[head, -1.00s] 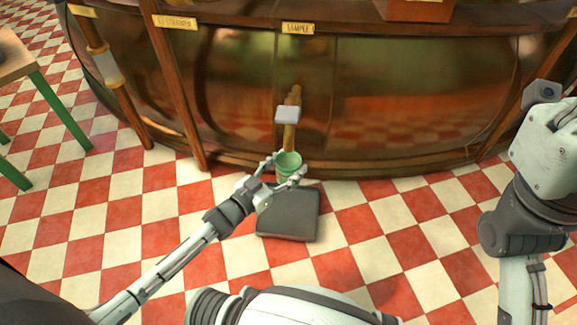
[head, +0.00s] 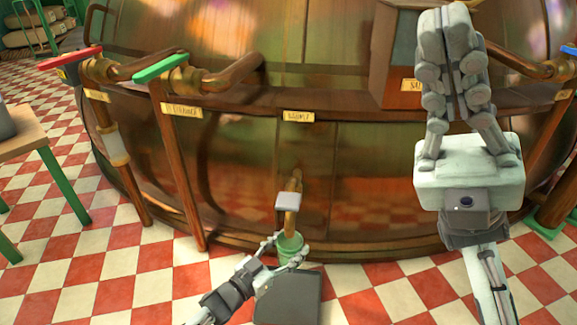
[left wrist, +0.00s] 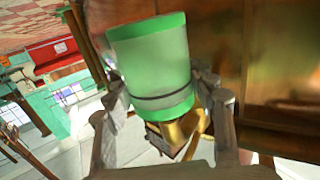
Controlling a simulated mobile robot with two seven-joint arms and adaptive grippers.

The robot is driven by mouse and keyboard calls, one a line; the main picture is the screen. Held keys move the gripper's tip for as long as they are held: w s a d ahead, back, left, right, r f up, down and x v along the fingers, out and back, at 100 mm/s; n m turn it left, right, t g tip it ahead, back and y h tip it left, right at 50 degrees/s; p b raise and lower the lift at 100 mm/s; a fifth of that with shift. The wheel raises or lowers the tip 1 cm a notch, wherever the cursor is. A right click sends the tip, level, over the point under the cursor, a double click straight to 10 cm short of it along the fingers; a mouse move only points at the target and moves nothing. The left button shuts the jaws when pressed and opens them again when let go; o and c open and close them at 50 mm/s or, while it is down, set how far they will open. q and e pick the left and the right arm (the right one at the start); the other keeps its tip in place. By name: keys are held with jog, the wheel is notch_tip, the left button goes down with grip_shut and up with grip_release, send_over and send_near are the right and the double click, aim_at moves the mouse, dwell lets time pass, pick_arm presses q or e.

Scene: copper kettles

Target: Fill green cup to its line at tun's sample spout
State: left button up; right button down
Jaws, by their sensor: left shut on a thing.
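The green cup (head: 289,246) is under the sample spout (head: 292,219), low on the front of the copper tun (head: 380,190). A pale block (head: 288,201) sits on the spout, below the "SAMPLE" label (head: 298,117). My left gripper (head: 286,251) is shut around the cup's sides. In the left wrist view the cup (left wrist: 150,60) appears inverted, with a dark line (left wrist: 165,100) around it and brassy metal (left wrist: 182,132) by its mouth end. The liquid level inside is hidden. My right gripper (head: 448,15) is raised at right, fingers together and empty.
A dark grey slab (head: 289,300) lies on the checkered floor below the cup. Pipes with a red handle (head: 68,58) and a green handle (head: 160,68) stand at left. A wooden table (head: 22,140) is at far left. A brown box (head: 395,55) is behind my right gripper.

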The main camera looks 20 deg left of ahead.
jog(key=s+a+f+n+t+h, duration=0.1)
jog(key=a+f+n+t+h, duration=0.15)
jog(key=a+f+h, duration=0.4)
jog(key=a+f+n+t+h, duration=0.1)
jog(key=a+f+n+h, duration=0.2)
jog(key=a, duration=0.7)
jog(key=s+a+f+n+t+h, duration=0.1)
jog(key=a+f+n+t+h, duration=0.1)
jog(key=a+f+h, duration=0.5)
jog(key=w+a+f+n+t+h, duration=0.2)
jog(key=w+f+t, duration=0.4)
jog(key=w+f, duration=0.4)
jog(key=w+d+f+t+h, duration=0.1)
jog(key=w+d+t+h, duration=0.25)
jog(key=w, duration=0.35)
jog(key=w+d+t+h, duration=0.25)
jog(key=w+d, duration=0.25)
jog(key=w, duration=0.3)
jog(key=shift+y, duration=0.45)
jog(key=shift+s+a+f, duration=0.1)
jog(key=shift+a+f, duration=0.05)
jog(key=shift+f, duration=1.35)
jog(key=shift+s+a+f, duration=0.1)
jog(key=shift+a+f, duration=0.05)
jog(key=shift+f, duration=1.3)
